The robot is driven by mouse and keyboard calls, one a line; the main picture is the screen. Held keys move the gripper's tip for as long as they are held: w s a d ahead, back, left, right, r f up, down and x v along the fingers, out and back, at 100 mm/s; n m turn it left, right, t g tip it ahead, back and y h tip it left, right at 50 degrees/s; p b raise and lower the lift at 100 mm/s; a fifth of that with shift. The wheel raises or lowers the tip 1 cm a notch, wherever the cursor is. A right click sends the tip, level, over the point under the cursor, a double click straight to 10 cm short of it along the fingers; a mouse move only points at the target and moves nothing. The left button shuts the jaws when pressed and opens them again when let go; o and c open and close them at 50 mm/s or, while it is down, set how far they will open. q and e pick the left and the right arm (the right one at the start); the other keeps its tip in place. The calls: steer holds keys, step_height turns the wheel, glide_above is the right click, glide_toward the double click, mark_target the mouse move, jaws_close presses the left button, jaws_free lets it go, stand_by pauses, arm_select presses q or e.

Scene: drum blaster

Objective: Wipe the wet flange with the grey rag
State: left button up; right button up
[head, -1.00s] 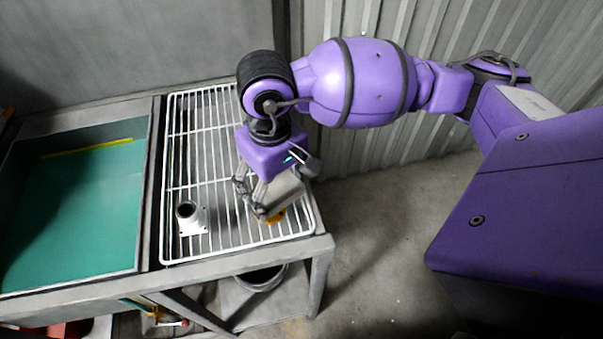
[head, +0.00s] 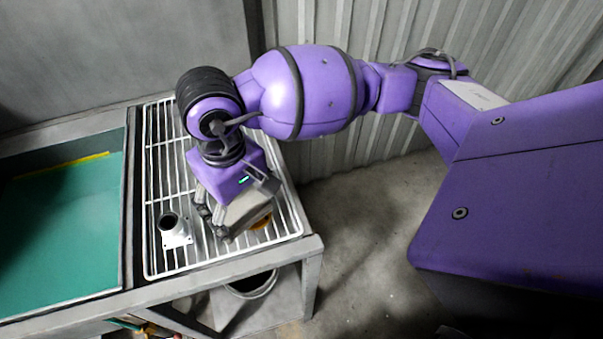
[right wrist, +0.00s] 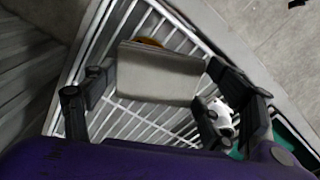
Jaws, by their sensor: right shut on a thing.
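The flange (head: 178,238), a pale square plate with a short dark-mouthed pipe, stands on the white wire rack (head: 157,264). It also shows in the right wrist view (right wrist: 222,117), partly behind a finger. My right gripper (head: 222,222) is just right of the flange, low over the rack. It is shut on the grey rag (head: 248,208), a folded flat grey pad that spans between the fingers in the right wrist view (right wrist: 160,76). The rag and the flange look apart. I cannot tell whether the rag touches the rack. My left gripper is out of view.
An orange-yellow item (head: 262,222) lies on the rack, partly hidden by the rag. A teal-bottomed basin (head: 62,225) is at the left. A bucket (head: 252,284) stands below the rack. The floor to the right is clear.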

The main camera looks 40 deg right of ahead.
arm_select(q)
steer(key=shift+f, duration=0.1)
arm_select(e)
steer(key=shift+w, duration=0.1)
steer(key=shift+w+d+b, duration=0.15)
steer(key=shift+d+b, duration=0.2)
steer(key=shift+d, duration=0.75)
steer(key=shift+w+d+b, duration=0.15)
steer(key=shift+d+b, duration=0.2)
steer(key=shift+d, duration=0.75)
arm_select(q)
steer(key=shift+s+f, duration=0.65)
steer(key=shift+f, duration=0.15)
arm_select(e)
steer(key=shift+r+p, duration=0.95)
steer(key=shift+r, duration=2.15)
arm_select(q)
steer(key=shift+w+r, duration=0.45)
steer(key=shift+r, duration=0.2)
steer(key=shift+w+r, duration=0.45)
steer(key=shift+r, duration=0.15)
